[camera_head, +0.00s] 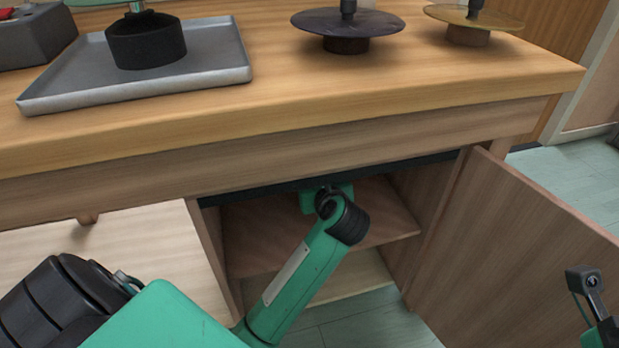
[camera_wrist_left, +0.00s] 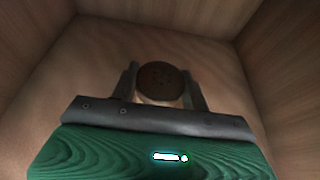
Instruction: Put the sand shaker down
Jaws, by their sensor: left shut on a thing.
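In the left wrist view, the sand shaker (camera_wrist_left: 162,82) shows as a round dark brown top with small holes. It sits between the two fingers of my left gripper (camera_wrist_left: 164,86), which is shut on it. The gripper is inside a wooden cabinet compartment. Whether the shaker touches the shelf cannot be told. In the head view my left arm reaches into the open cabinet under the worktop, and the worktop's edge hides the left gripper and the shaker. A small part of my right arm shows at the lower right edge, its jaws not clearly visible.
The cabinet shelf (camera_head: 385,222) has bare space right of my arm. The cabinet door (camera_head: 530,240) stands open at the right. The worktop (camera_head: 330,85) overhangs the opening. On it are a grey tray (camera_head: 215,78) with a black cylinder (camera_head: 146,42) and two discs on stands (camera_head: 345,24).

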